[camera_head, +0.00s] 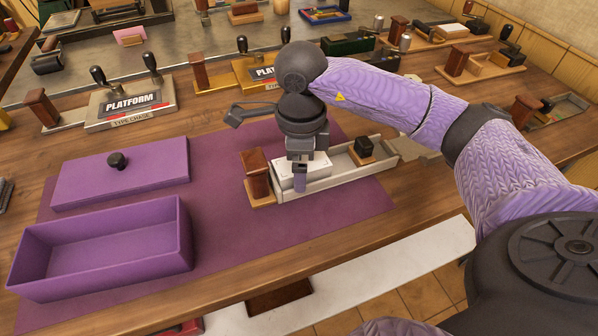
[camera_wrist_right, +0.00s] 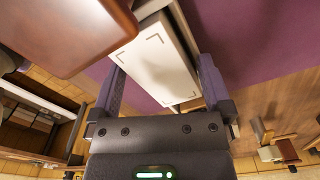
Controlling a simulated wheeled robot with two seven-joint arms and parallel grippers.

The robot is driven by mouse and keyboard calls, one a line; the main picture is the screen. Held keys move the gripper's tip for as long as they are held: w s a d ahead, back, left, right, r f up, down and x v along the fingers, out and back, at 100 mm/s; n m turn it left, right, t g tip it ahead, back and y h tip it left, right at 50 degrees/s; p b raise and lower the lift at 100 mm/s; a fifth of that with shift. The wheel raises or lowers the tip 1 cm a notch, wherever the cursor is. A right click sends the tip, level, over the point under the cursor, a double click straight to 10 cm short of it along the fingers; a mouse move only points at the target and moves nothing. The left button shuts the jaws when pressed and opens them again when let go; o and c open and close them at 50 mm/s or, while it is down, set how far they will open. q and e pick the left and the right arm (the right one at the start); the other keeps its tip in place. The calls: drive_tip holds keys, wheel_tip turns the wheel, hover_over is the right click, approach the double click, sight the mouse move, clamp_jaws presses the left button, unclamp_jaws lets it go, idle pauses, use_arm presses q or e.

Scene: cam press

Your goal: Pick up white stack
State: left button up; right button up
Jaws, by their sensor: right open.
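The white stack (camera_head: 318,164) lies in the left part of a pale tray (camera_head: 345,163) on the purple mat. In the right wrist view the stack (camera_wrist_right: 158,62) shows a white top with dark corner marks. My right gripper (camera_head: 301,178) is above the stack, pointing down. In the right wrist view its fingers (camera_wrist_right: 161,75) are apart, one on each side of the stack. I cannot tell whether they touch it. The gripper hides part of the stack in the head view. My left gripper is not in view.
A wooden block (camera_head: 257,174) stands close to the tray's left end, and a dark stamp (camera_head: 364,148) sits at its right. An open purple box (camera_head: 105,246) and its lid (camera_head: 122,172) lie left. A platform type chase (camera_head: 130,105) stands behind. The mat's front middle is clear.

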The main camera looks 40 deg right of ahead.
drive_tip(key=shift+d, duration=0.15)
drive_tip(key=shift+r, duration=0.1)
drive_tip(key=c, duration=1.2)
